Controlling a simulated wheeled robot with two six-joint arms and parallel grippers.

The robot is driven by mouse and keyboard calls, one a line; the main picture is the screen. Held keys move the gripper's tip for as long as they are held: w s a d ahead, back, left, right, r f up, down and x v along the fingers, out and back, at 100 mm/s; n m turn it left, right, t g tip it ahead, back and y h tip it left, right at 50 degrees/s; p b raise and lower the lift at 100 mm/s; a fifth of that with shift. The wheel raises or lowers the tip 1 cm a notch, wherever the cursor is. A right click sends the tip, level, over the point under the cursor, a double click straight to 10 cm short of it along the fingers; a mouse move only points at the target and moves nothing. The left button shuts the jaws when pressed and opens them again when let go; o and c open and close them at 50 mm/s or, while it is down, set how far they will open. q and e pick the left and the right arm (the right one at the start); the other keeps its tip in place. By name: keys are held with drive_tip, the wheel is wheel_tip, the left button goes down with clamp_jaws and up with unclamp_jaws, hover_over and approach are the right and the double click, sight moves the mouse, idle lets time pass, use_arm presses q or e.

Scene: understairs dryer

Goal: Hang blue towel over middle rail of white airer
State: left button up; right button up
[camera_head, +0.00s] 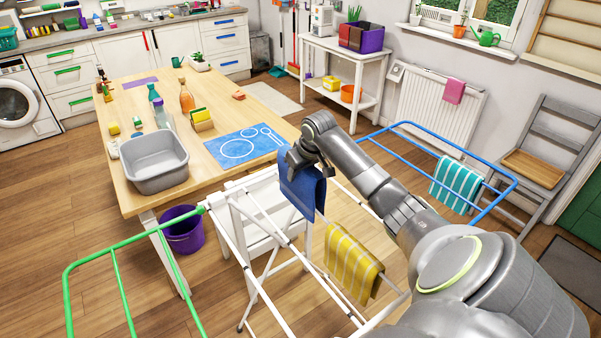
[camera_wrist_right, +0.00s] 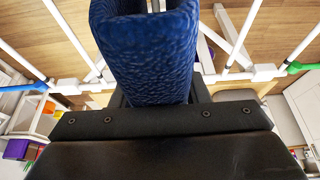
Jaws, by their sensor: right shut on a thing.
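The blue towel (camera_head: 302,192) hangs folded from my right gripper (camera_head: 303,158), which is shut on its top. It is above the far part of the white airer (camera_head: 243,225); whether it touches a rail I cannot tell. In the right wrist view the towel (camera_wrist_right: 145,50) hangs in two layers with a narrow gap, and white rails pass on both sides. A yellow striped towel (camera_head: 352,262) hangs over an airer rail nearer me. The airer has a green wing (camera_head: 117,280) at left and a blue wing (camera_head: 440,137) at right. My left gripper is out of view.
A teal striped towel (camera_head: 456,182) hangs on the blue wing. The wooden table (camera_head: 215,165) with a grey basin (camera_head: 154,162) and blue mat (camera_head: 243,148) stands behind left. A white chair (camera_head: 262,215) and purple bucket (camera_head: 183,230) are close to the airer.

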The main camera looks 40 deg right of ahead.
drive_tip(key=shift+f+b, duration=1.45)
drive_tip(key=shift+f, duration=0.4)
drive_tip(key=shift+f+b, duration=0.75)
drive_tip(key=shift+f, duration=3.2)
drive_tip(key=o, duration=1.1)
